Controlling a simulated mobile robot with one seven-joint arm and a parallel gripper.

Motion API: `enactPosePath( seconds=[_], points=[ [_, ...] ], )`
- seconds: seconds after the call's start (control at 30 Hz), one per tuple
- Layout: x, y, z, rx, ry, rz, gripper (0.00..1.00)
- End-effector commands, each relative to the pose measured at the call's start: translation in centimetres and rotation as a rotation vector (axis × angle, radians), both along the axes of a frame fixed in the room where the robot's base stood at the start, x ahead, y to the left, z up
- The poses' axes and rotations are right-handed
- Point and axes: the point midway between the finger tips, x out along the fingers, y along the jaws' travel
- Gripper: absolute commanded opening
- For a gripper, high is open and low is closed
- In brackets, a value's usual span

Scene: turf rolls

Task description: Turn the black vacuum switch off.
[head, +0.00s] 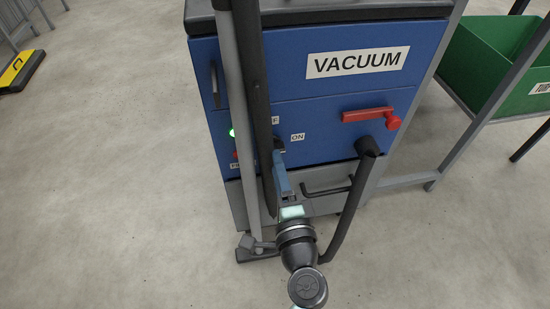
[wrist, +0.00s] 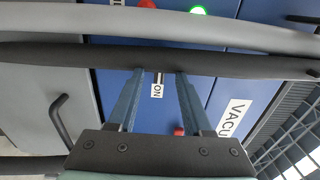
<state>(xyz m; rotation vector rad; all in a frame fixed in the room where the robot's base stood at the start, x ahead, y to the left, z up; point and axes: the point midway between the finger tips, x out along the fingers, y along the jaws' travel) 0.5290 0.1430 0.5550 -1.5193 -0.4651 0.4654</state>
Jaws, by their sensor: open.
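The blue vacuum cabinet (head: 320,90) stands ahead with a VACUUM label (head: 357,62). On its panel an ON label (head: 297,137) shows right of my gripper (head: 278,152), and an OFF label is mostly hidden. My gripper is open at the panel, by the black hose. In the wrist view its fingers (wrist: 159,73) stand either side of the ON label (wrist: 157,91). A small dark piece, possibly the black switch (wrist: 160,77), shows beside that label; the rest is hidden behind the hose. I cannot tell the switch position or any contact.
A black hose (head: 254,90) and a grey tube (head: 236,90) run upright before the panel. A green lamp (wrist: 198,10) is lit beside a red one (wrist: 147,4). A red lever (head: 368,115) is at right. A green bin (head: 490,60) stands farther right.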

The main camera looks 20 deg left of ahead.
Motion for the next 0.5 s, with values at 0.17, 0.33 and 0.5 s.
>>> enactPosePath(
  seconds=[0.17, 0.33, 0.5],
  points=[
    [1.9, 1.3, 0.0, -0.001, -0.002, 0.002, 0.5],
    [2.6, 1.8, 0.0, 0.0, 0.0, 0.001, 0.5],
    [2.6, 1.8, 0.0, 0.0, 0.0, 0.0, 0.5]
  ],
)
